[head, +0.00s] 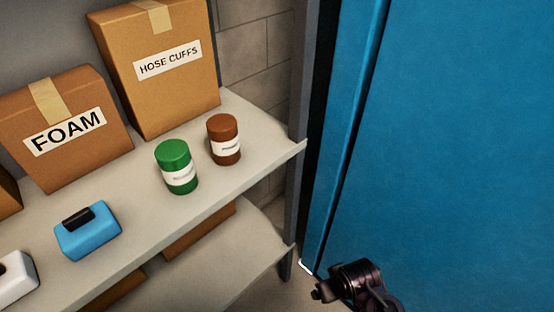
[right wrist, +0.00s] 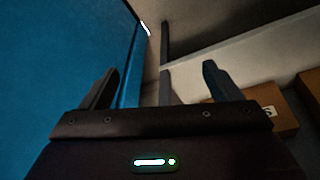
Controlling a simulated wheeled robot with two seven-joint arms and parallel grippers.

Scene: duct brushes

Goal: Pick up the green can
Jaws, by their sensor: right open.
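The green can (head: 177,167) has a white label and stands upright on the grey shelf, near the front edge. It does not show in the right wrist view. My right gripper (right wrist: 160,84) is open, with nothing between its two dark fingers. A dark part of my right arm shows low in the head view, below and to the right of the can and well apart from it, in front of a blue panel. My left gripper is not in view.
A brown can (head: 224,139) stands just right of the green one. Boxes marked FOAM (head: 65,128) and HOSE CUFFS (head: 157,65) stand behind. A blue case (head: 88,232) and a white one (head: 15,281) sit left. A blue panel (head: 450,140) and dark post bound the shelf's right.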

